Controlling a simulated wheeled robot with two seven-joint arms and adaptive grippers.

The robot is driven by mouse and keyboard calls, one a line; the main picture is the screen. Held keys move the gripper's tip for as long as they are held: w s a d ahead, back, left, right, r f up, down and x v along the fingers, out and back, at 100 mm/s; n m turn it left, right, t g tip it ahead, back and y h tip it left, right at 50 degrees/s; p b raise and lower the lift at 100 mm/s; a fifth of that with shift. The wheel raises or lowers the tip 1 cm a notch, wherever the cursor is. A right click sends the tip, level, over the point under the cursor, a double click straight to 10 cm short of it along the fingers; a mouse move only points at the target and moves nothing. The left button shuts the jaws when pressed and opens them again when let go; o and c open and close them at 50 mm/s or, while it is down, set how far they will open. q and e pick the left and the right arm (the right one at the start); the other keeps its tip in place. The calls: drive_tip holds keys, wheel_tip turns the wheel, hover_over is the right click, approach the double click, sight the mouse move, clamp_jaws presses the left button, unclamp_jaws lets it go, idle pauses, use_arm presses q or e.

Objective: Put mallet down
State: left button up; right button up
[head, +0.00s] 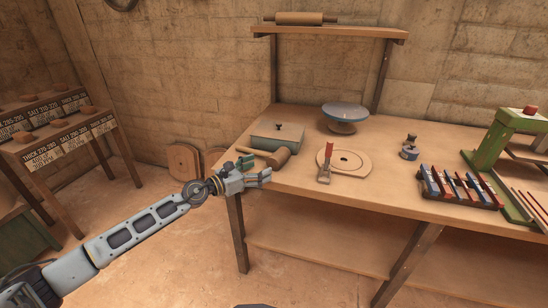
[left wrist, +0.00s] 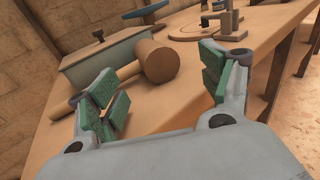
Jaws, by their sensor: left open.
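The wooden mallet (head: 279,157) lies on the left end of the workbench, in front of a grey lidded box (head: 277,137). In the left wrist view the mallet's round head (left wrist: 156,61) lies on the tabletop, with its handle running left behind one finger. My left gripper (head: 259,172) is at the bench's front left edge, just short of the mallet. It is open, and its green-padded fingers stand wide apart with nothing between them in the left wrist view (left wrist: 165,95). My right gripper is not in view.
On the workbench (head: 381,199) are a round wooden board (head: 352,161) with a red-handled tool (head: 326,163), a blue-grey bowl (head: 345,113), a tool rack (head: 459,188) and a green press frame (head: 491,148). A shelf (head: 330,31) holds a rolling pin. A labelled rack (head: 60,137) stands left.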

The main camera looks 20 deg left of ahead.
sight(266, 165)
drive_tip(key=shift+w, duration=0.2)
use_arm(q)
drive_tip(key=shift+w+d, duration=0.15)
drive_tip(key=shift+w, duration=0.1)
drive_tip(key=shift+x, duration=1.25)
drive_tip(key=shift+w+f, duration=0.2)
drive_tip(key=shift+w, duration=0.1)
drive_tip(key=shift+x, duration=0.8)
drive_tip(key=shift+d, duration=0.1)
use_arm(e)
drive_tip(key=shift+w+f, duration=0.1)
